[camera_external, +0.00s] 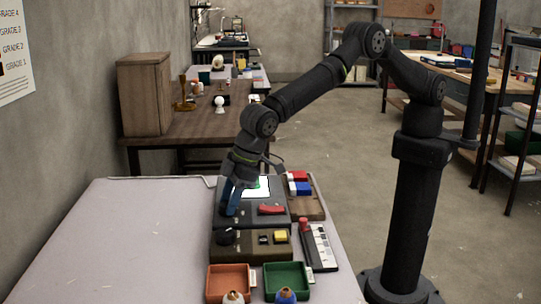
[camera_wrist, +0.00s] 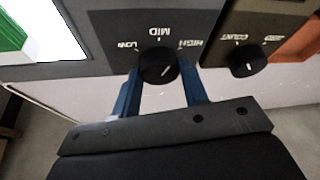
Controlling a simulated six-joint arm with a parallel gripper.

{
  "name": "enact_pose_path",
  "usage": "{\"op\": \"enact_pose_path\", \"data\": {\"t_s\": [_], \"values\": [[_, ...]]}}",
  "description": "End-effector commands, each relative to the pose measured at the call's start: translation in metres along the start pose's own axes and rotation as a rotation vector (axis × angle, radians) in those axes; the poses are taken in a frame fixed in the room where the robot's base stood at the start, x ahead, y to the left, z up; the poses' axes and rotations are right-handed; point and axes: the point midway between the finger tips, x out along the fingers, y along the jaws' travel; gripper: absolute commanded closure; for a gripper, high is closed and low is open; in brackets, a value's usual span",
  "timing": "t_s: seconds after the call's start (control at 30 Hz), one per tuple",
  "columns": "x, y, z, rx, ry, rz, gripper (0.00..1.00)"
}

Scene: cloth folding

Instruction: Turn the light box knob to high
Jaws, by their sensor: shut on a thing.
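The light box (camera_external: 275,215) is a dark grey unit with a glowing white panel (camera_wrist: 60,30). Its round black knob (camera_wrist: 158,66) shows in the wrist view, with the labels LOW, MID and HIGH around it. The white mark on the knob slants toward the upper right, on the HIGH side; its exact setting is hard to read. My gripper (camera_wrist: 160,88) has blue fingers on both sides of the knob and is shut on it. In the external view my gripper (camera_external: 231,200) points down at the left side of the light box and hides the knob.
A second dark unit (camera_external: 265,252) with another black knob (camera_wrist: 246,62) and a yellow button (camera_external: 281,237) stands close in front. Orange (camera_external: 229,270) and green (camera_external: 287,268) trays lie nearer the camera. A wooden board (camera_external: 312,210) lies to the right. The table's left side is clear.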

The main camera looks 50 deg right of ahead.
Motion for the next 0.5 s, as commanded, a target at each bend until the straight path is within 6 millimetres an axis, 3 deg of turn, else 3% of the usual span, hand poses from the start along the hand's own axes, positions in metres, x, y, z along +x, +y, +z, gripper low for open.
{"op": "enact_pose_path", "data": {"t_s": [0.5], "values": [[0.0006,-0.0029,-0.0004,0.300,0.000,0.126,0.83]]}}
